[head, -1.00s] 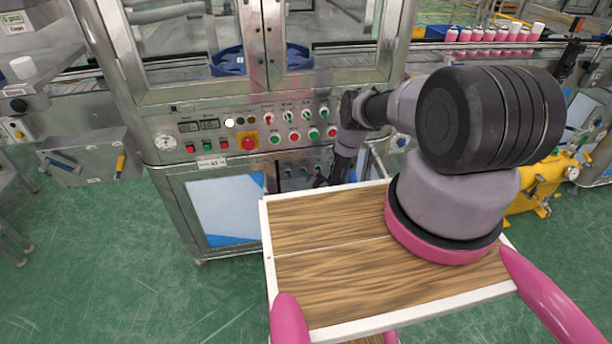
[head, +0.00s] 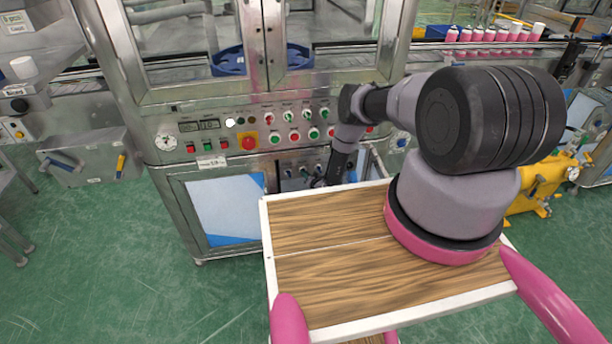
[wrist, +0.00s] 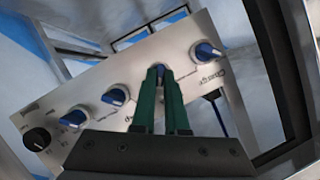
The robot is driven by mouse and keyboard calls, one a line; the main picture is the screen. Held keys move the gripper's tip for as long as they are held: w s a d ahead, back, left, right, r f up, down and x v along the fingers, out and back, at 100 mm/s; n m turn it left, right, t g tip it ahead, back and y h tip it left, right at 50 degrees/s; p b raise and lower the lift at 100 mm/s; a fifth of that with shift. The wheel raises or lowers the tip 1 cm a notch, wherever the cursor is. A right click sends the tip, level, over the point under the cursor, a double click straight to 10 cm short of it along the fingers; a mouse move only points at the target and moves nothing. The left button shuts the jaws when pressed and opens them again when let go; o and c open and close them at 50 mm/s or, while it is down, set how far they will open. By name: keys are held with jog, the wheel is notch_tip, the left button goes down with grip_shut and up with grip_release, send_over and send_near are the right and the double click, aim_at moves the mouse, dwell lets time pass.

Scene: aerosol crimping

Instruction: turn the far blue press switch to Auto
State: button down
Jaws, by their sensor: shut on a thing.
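A row of blue-handled switches sits on a light metal panel in the wrist view. My gripper (wrist: 163,72) has its two green fingers together around one blue switch (wrist: 159,69), whose handle is mostly hidden between the fingertips. Another blue switch (wrist: 207,52) is to the right, apart from the fingers. Two more blue switches (wrist: 115,97) and (wrist: 75,117) are to the left. The labels are tilted and too blurred to read, so I cannot tell which setting each points to. In the head view my gripper is at the recessed lower panel (head: 290,173), largely hidden.
A black knob (wrist: 37,139) is at the panel's left end. The upper control panel (head: 225,146) with a red stop button (head: 248,141) is above the recess. Metal frame posts (wrist: 283,75) stand close to the right of my gripper.

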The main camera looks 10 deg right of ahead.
jog(key=shift+a+n+h, duration=0.2)
jog(key=shift+n+h, duration=0.95)
jog(key=shift+n, duration=0.6)
jog(key=shift+a+n+h, duration=0.2)
jog(key=shift+n+h, duration=1)
jog(key=shift+n, duration=0.6)
jog(key=shift+a+n+h, duration=0.2)
jog(key=shift+n+h, duration=0.95)
jog(key=shift+n, duration=0.6)
jog(key=shift+t, duration=0.3)
jog(key=c, duration=0.9)
grip_release()
jog(key=shift+c, duration=0.2)
jog(key=v, duration=1)
jog(key=shift+s+a, duration=0.2)
jog(key=shift+s, duration=0.15)
